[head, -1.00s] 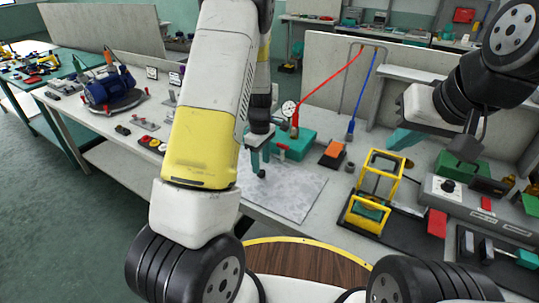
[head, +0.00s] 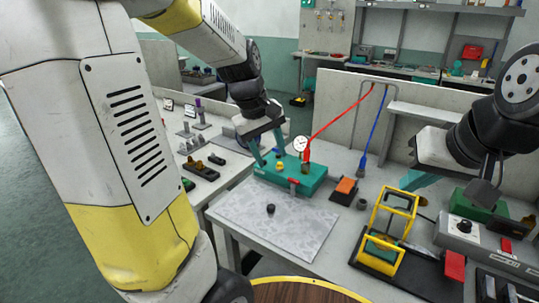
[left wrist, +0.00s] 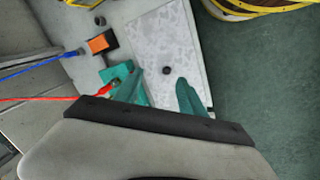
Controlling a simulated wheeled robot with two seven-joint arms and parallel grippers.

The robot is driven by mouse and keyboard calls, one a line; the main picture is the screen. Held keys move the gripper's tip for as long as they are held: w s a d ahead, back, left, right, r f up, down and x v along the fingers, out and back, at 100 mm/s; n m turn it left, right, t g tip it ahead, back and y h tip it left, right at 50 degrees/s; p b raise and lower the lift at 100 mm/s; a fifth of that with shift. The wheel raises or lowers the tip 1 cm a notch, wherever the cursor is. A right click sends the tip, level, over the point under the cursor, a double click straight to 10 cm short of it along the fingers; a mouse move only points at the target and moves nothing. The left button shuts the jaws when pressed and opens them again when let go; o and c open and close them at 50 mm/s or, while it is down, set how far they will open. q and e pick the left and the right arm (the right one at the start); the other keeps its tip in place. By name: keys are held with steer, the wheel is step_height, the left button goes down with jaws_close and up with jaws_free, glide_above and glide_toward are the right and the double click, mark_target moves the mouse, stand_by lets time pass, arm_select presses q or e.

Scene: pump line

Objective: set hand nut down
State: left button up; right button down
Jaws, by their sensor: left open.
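The hand nut (head: 271,209), a small black round piece, rests on the grey mottled mat (head: 300,236) on the bench. It also shows in the left wrist view (left wrist: 166,70), alone on the mat.
Behind the mat stand a teal box (head: 312,178) and a white gauge (head: 300,144) with red and blue lines. An orange-topped block (head: 346,187) and a yellow frame (head: 393,225) stand to the right. The mat around the nut is bare.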

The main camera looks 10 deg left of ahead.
arm_select(q)
steer(key=s+r+m+t, duration=0.1)
steer(key=s+r+m, duration=0.2)
steer(key=s, duration=0.4)
steer(key=s+r+m+t, duration=0.2)
steer(key=s+r+m, duration=0.1)
steer(key=s, duration=0.4)
steer(key=shift+s+d+r+m, duration=0.2)
steer(key=shift+d+r+m, duration=0.15)
steer(key=shift+m, duration=0.55)
